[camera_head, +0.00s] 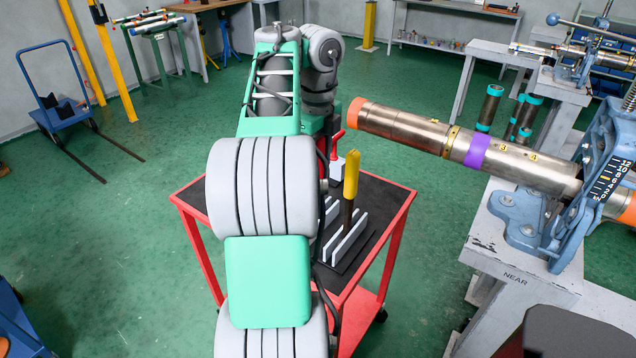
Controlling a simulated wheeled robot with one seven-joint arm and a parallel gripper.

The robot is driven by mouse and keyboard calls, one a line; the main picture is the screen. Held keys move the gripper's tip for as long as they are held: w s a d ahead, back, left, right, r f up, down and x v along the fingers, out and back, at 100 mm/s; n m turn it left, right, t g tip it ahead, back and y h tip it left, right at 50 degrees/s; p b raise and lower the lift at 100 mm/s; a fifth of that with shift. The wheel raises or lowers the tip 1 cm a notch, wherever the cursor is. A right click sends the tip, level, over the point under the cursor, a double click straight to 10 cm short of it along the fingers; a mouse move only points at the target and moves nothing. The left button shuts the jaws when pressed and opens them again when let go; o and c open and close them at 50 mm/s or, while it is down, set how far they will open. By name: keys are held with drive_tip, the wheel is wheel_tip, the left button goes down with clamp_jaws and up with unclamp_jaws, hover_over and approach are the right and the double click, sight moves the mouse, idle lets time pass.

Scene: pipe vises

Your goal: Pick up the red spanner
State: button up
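A red piece (337,142), which looks like part of the red spanner, shows just right of my wrist, above the cart. Its lower part is hidden behind my arm. I cannot tell whether it stands in the rack or touches my gripper. My gripper points down at the end of my arm, near the red piece. Its fingers are hidden by my own arm links, so its opening does not show. A yellow-handled tool (351,176) stands upright in a slotted light-grey rack (346,240) on the cart.
The red-framed cart (400,222) has a dark top, partly covered by my arm. A metal pipe (410,130) with an orange end juts over the cart from a blue vise (560,205) on a grey bench (497,235) marked NEAR.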

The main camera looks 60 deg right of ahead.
clamp_jaws()
idle(1.1)
